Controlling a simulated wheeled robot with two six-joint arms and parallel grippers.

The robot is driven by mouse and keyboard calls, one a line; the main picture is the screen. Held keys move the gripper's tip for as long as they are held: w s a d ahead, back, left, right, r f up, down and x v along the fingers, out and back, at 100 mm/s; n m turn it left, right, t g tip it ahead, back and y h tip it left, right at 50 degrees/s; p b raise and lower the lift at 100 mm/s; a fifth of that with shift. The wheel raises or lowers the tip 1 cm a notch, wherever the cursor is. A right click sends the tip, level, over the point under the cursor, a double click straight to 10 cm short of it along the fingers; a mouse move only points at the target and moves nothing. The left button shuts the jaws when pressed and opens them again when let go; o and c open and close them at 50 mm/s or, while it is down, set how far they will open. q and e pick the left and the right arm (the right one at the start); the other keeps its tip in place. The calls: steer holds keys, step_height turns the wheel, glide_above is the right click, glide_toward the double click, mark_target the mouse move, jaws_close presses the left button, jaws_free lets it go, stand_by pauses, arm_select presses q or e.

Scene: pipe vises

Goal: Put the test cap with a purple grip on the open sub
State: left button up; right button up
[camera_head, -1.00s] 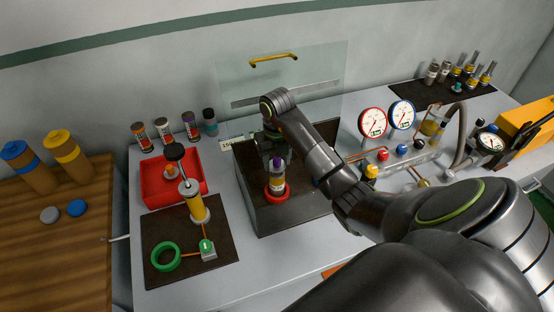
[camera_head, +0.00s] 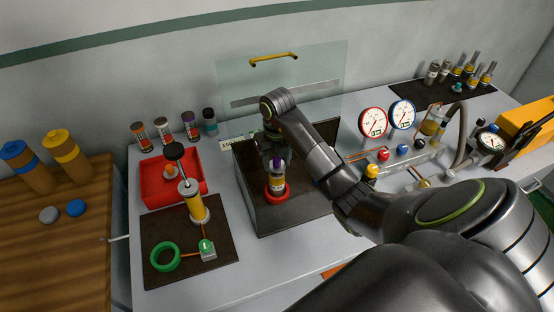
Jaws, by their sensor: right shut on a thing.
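My right gripper (camera_head: 272,147) points down over the dark box-shaped stand (camera_head: 277,222) in the middle of the bench. It is shut on the test cap with a purple grip (camera_head: 277,161). The cap is upright, directly over a metal sub (camera_head: 277,181) that stands inside a red ring (camera_head: 272,197) on the stand. The cap and sub look in line and appear to touch; whether the cap is fully seated I cannot tell. The fingers hide part of the purple grip. My left gripper is not in view.
A clear panel with a yellow handle (camera_head: 274,59) stands behind the box. A red tray (camera_head: 152,188), a yellow hand pump (camera_head: 194,201) and a green ring (camera_head: 165,257) are at left. Gauges (camera_head: 373,122) and valves stand at right. Several capped cylinders (camera_head: 190,126) line the back.

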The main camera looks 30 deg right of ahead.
steer(key=shift+f+b, duration=0.95)
steer(key=shift+f, duration=0.25)
steer(key=o, duration=1.1)
steer(key=shift+r, duration=0.1)
